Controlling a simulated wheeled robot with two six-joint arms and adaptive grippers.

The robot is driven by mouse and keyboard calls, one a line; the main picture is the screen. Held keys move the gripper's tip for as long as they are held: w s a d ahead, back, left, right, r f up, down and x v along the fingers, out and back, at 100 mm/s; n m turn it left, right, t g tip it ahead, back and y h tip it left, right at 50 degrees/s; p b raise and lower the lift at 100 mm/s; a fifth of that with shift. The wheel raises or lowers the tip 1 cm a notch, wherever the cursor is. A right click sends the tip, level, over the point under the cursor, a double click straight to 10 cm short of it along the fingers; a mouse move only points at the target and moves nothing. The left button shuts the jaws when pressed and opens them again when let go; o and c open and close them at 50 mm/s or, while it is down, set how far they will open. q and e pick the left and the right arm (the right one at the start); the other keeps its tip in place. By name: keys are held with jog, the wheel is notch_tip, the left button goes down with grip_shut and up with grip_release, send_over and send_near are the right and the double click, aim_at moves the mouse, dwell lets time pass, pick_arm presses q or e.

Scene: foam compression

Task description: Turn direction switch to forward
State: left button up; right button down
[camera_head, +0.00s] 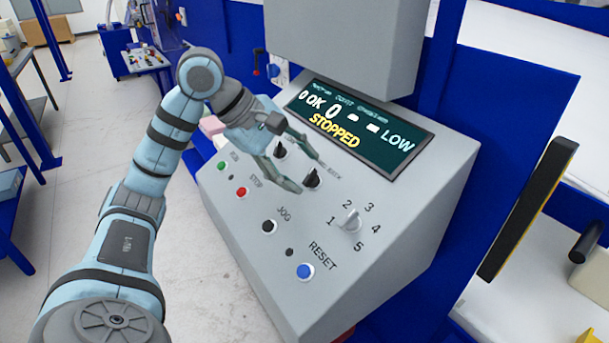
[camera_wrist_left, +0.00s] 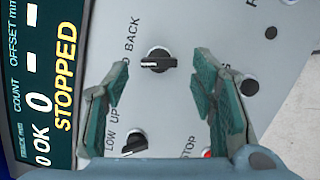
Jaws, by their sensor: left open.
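The direction switch (camera_head: 312,180) is a black rotary knob on the sloped grey control panel, beside a label that partly reads BACK. In the left wrist view the switch (camera_wrist_left: 158,62) has its handle lying crosswise to the lettering, along the line toward the display. My left gripper (camera_head: 307,173) is open over the switch. In the wrist view its green fingertips (camera_wrist_left: 162,75) stand on either side of the knob, with visible gaps. I cannot tell how far above the panel they are. The FWD part of the label is hidden. My right gripper is out of view.
A second black knob (camera_wrist_left: 134,142), labelled LOW and UP, sits close by. The panel also has a red STOP button (camera_head: 242,192), a black JOG button (camera_head: 269,227), a blue RESET button (camera_head: 305,271) and a numbered selector (camera_head: 350,221). The display (camera_head: 352,127) reads STOPPED.

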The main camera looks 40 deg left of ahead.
pick_arm(q)
jog(key=shift+x, duration=1.1)
jog(key=shift+r, duration=0.1)
jog(key=shift+c, duration=0.2)
jog(key=c, duration=1.1)
jog(key=n+t+b, duration=0.1)
jog(key=n, duration=0.2)
jog(key=shift+s+n, duration=0.1)
jog(key=shift+n, duration=1)
jog(key=o, duration=1.1)
jog(key=shift+o, duration=0.2)
